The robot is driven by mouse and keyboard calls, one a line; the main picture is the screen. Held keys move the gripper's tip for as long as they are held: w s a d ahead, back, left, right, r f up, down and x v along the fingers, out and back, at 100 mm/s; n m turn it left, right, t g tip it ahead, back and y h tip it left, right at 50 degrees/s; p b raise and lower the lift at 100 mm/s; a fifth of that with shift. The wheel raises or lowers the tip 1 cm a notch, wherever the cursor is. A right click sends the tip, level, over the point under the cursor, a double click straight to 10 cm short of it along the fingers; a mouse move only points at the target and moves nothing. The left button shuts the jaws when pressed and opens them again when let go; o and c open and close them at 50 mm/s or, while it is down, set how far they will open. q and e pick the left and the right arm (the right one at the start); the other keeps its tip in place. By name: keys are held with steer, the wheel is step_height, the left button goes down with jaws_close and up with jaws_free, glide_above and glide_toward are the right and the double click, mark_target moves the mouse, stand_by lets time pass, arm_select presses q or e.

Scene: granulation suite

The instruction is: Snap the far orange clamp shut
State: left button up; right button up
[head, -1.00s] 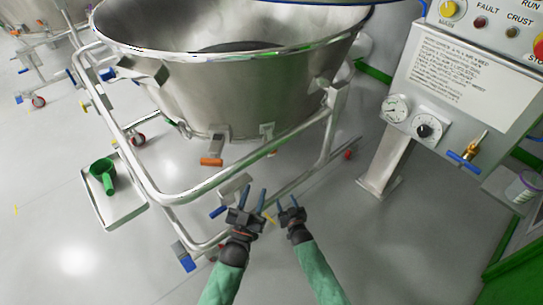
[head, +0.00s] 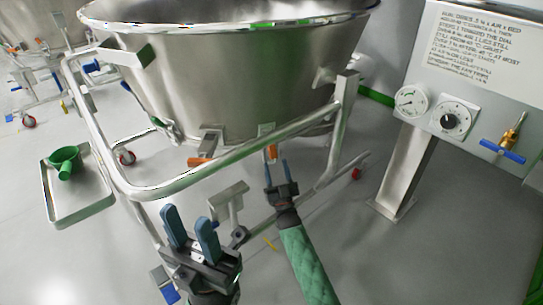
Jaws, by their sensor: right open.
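A steel bowl (head: 230,85) on a tubular frame carries orange-handled clamps along its lower rim. One orange clamp handle (head: 199,161) sits at front left, sticking out sideways. Another orange clamp handle (head: 272,153) lies farther right, pointing down and partly hidden behind the frame rail. My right gripper (head: 276,170) is open just below this right clamp in the picture; I cannot tell whether it touches. My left gripper (head: 191,229) is open and empty, lower and closer to me, left of the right arm.
The frame's steel rail (head: 220,168) curves in front of the bowl. A tray (head: 86,211) with a green scoop (head: 65,162) lies at left. A control panel (head: 465,100) on a post stands at right. Floor between the post and frame is clear.

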mark_target(272, 146)
steer(key=shift+b+x, duration=0.75)
steer(key=shift+x, duration=3.2)
steer(key=shift+s+r, duration=0.1)
jaws_close()
